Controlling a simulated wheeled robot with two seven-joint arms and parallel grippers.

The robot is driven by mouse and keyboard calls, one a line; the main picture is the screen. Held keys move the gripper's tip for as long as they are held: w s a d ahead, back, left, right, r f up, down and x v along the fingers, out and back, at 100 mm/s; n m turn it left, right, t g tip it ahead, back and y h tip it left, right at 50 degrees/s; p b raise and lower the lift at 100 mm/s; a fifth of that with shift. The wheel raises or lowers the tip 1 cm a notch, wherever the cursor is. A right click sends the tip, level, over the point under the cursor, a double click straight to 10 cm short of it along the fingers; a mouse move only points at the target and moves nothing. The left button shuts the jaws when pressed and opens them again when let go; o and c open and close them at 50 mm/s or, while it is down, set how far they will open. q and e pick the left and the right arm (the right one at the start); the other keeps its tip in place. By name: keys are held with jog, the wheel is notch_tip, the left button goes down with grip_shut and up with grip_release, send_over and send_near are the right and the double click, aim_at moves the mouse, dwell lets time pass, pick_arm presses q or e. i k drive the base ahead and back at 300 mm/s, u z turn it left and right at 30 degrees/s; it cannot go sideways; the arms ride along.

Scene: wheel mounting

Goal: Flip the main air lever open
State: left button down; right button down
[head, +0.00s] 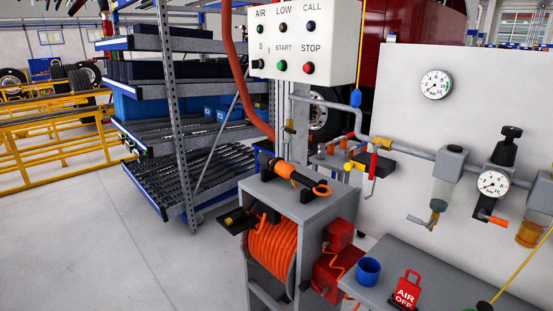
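A grey air pipe (412,150) runs along the pale panel at the right. A red lever (373,165) hangs down at this pipe, crosswise to it, beside a yellow valve part (382,143). It looks like the main air lever, but no label on it is readable. A red tag (406,290) reading "AIR OFF" stands on the grey bench at the lower right. Neither of my grippers is in view.
A control box (302,40) with buttons hangs above a grey stand (318,207) holding an orange-black tool (292,175) and an orange hose reel (272,250). Gauges (494,184) and a blue cup (368,270) are at right. Floor at lower left is clear.

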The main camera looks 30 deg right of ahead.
aim_at(373, 161)
jog(key=u, duration=0.2)
jog(key=i, duration=1.1)
jog(key=z, duration=1.05)
jog(key=i, duration=0.55)
jog(key=z, duration=0.7)
